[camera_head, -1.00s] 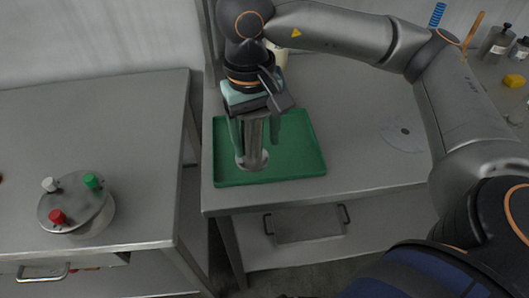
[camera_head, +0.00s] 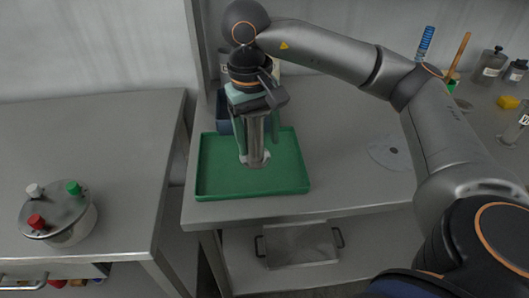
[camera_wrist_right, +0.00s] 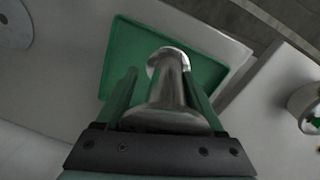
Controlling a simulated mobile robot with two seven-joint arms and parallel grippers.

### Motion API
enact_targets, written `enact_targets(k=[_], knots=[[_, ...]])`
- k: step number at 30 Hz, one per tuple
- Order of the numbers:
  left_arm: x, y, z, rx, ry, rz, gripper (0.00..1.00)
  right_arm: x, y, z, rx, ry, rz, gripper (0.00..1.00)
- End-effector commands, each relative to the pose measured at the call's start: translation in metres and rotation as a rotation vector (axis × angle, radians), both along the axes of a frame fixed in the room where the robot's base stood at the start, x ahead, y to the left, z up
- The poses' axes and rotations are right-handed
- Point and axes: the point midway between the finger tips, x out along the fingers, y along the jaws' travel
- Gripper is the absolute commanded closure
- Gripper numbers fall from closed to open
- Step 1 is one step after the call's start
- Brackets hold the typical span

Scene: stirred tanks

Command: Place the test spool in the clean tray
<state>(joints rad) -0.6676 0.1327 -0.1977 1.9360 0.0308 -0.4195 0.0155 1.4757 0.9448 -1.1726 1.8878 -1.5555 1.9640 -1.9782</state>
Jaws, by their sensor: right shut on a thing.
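The test spool (camera_head: 256,138) is a grey metal tube with a wider round flange at its lower end. It hangs upright in my right gripper (camera_head: 257,145), whose two greenish fingers are closed on either side of it. The green tray (camera_head: 222,181) lies flat on the bench below, and the spool's lower end is within its outline. I cannot tell whether the flange touches the tray floor. In the right wrist view the spool (camera_wrist_right: 170,88) sits between the fingers, its flange against the green tray (camera_wrist_right: 128,48). My left gripper is not in view.
A dark blue container (camera_head: 223,112) stands behind the tray. A pale disc (camera_head: 391,153) lies on the bench to the right. Bottles (camera_head: 490,64) and a yellow block (camera_head: 508,102) are farther right. A lidded pot (camera_head: 58,213) stands on the left bench, across a gap.

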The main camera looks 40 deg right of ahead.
Motion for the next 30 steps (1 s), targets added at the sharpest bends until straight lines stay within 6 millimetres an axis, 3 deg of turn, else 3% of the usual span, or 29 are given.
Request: enact_targets(k=[1, 6, 16, 22, 30], knots=[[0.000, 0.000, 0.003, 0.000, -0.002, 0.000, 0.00, 0.007, -0.012, -0.005, -0.002, 0.003, -0.008, 1.00], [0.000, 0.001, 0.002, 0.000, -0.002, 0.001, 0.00, 0.021, -0.030, -0.038, -0.001, 0.003, -0.002, 1.00], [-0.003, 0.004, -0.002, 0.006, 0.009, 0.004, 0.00, 0.034, -0.048, -0.065, -0.001, 0.001, -0.002, 1.00], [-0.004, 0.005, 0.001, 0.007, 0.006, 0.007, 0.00, 0.034, -0.047, -0.091, -0.001, 0.001, 0.001, 1.00], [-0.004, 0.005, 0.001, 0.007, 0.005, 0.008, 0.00, 0.034, -0.047, -0.093, 0.000, -0.002, 0.000, 1.00]])
